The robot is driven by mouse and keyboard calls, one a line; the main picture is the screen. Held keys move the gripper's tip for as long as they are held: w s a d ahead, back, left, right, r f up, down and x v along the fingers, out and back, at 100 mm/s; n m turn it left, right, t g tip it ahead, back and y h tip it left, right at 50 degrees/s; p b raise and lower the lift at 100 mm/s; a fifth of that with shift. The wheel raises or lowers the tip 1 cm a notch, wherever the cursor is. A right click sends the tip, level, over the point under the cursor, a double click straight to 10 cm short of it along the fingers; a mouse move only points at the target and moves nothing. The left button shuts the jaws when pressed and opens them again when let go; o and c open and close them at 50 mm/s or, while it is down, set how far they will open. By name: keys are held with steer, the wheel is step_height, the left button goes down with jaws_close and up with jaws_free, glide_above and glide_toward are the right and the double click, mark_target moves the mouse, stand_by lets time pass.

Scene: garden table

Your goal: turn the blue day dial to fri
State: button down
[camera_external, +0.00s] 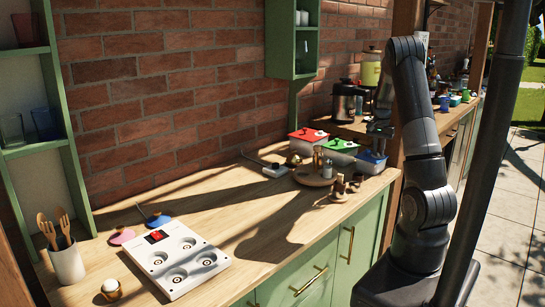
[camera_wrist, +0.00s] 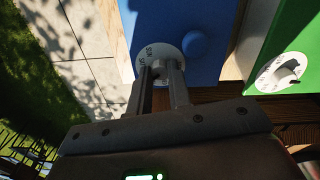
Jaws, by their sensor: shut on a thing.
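The blue lid (camera_wrist: 175,20) fills the top middle of the wrist view. It bears a white day dial (camera_wrist: 148,55) with small dark lettering around its rim, too small to read for sure. My gripper (camera_wrist: 162,78) is shut on the dial's raised white knob, one finger on each side. The fingers hide much of the dial, so I cannot tell which day is set. A round blue lid handle (camera_wrist: 194,44) stands to the right of the dial. In the external view my gripper (camera_external: 379,132) points down over the blue-lidded box (camera_external: 371,162) at the counter's right end.
A green lid (camera_wrist: 292,35) with its own white dial (camera_wrist: 281,72) is close by on the right in the wrist view. A red-lidded box (camera_external: 308,136) stands beyond it. A wooden tray (camera_external: 313,178) and small wooden pieces (camera_external: 340,188) stand left of the blue-lidded box.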

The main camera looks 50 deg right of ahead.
steer(key=m, duration=0.3)
steer(key=shift+m, duration=0.5)
steer(key=c, duration=1.3)
jaws_free()
step_height(320, 180, up, 11)
steer(key=shift+w+f, duration=0.15)
